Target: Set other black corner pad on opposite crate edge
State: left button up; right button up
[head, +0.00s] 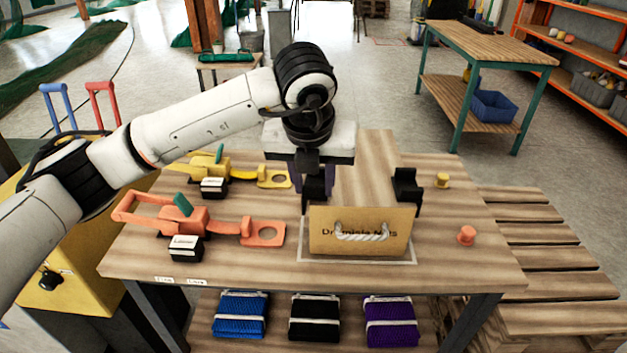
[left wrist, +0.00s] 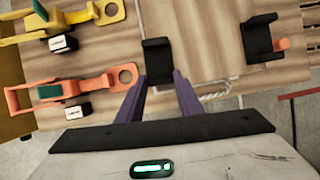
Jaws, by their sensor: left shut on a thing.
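The crate (head: 340,246) is a tan box with dark lettering and a white rope handle on its front, standing near the middle of the table. My left gripper (head: 312,176) points down at the crate's left end, shut on a black corner pad (head: 319,194). In the left wrist view this pad (left wrist: 158,58) shows at the purple fingertips. I cannot tell whether it touches the crate's edge. The other black pad (head: 406,186) is at the crate's right end and also shows in the left wrist view (left wrist: 262,38). My right gripper is not in view.
Orange (head: 190,218) and yellow (head: 215,172) tools with small black-and-white boxes lie on the table (head: 450,265) to the left. A yellow knob (head: 442,180) and an orange knob (head: 466,235) stand at right. Folded nets (head: 315,318) sit on the shelf below.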

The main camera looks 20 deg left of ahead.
pick_arm(q)
jog(key=o, duration=1.1)
jog(key=shift+b+v, duration=0.35)
jog(key=shift+v, duration=4.85)
